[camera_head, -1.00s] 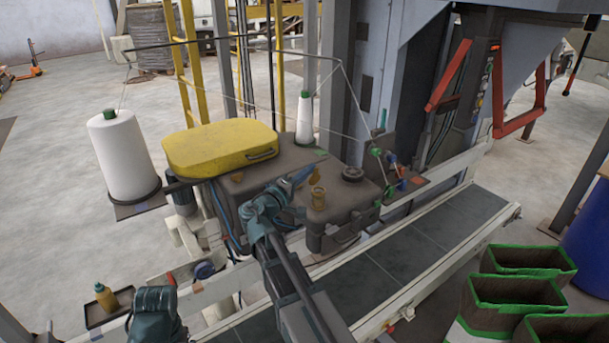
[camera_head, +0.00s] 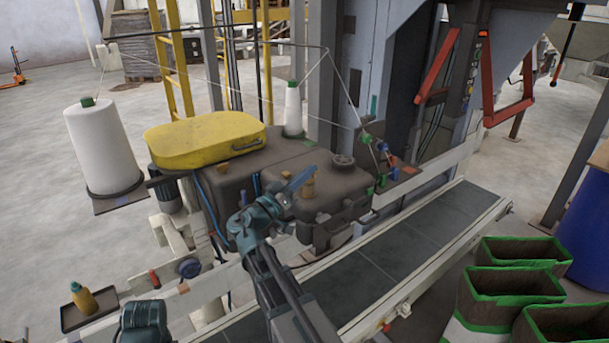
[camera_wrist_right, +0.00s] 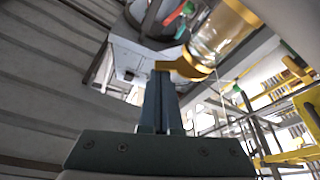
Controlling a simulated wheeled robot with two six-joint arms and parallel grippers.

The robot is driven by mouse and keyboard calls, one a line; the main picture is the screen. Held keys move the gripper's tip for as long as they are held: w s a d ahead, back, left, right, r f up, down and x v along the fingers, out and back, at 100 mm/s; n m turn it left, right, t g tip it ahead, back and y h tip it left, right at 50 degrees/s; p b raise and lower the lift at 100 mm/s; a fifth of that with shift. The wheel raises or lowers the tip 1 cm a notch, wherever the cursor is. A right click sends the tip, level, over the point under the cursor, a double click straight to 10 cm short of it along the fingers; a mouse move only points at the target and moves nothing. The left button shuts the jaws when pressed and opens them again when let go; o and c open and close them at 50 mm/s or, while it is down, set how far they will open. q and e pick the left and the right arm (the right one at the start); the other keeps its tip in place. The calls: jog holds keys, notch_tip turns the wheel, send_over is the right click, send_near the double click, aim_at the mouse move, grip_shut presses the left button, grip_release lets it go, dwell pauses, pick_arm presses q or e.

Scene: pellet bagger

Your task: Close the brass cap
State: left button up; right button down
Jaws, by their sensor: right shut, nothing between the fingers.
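A small brass-coloured cup (camera_head: 308,189) stands on the dark machine head. In the right wrist view it is a clear glass body (camera_wrist_right: 215,38) between gold parts. One gold collar (camera_wrist_right: 186,68) with a tab is near my fingertips, and another gold band (camera_wrist_right: 240,11) is at the far end. I cannot tell for sure which gold part is the cap, or whether it is fully down. My right gripper (camera_head: 306,174) is shut and empty, its blue fingers right by the brass cup and partly hiding it. My left gripper does not show; only a teal arm part is at the lower left.
A round dark knob (camera_head: 343,160) is right of the cup. A conveyor (camera_head: 400,250) runs in front. A tray (camera_head: 90,312) with an oil bottle (camera_head: 82,297) is at lower left.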

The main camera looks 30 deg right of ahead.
jog(key=m, duration=0.1)
jog(key=f+m+g+b, duration=0.1)
jog(key=m, duration=0.2)
jog(key=shift+s+f+g+b, duration=0.3)
jog(key=shift+g, duration=0.1)
jog(key=shift+s+f+b, duration=0.1)
jog(key=shift+f+b, duration=0.2)
jog(key=shift+f, duration=0.1)
notch_tip(320, 180, up, 5)
jog(key=p, duration=0.4)
jog(key=w+f+b+v, duration=0.1)
jog(key=b+v, duration=0.2)
jog(key=v, duration=0.7)
jog(key=shift+s+f, duration=0.2)
jog(key=shift+s, duration=0.1)
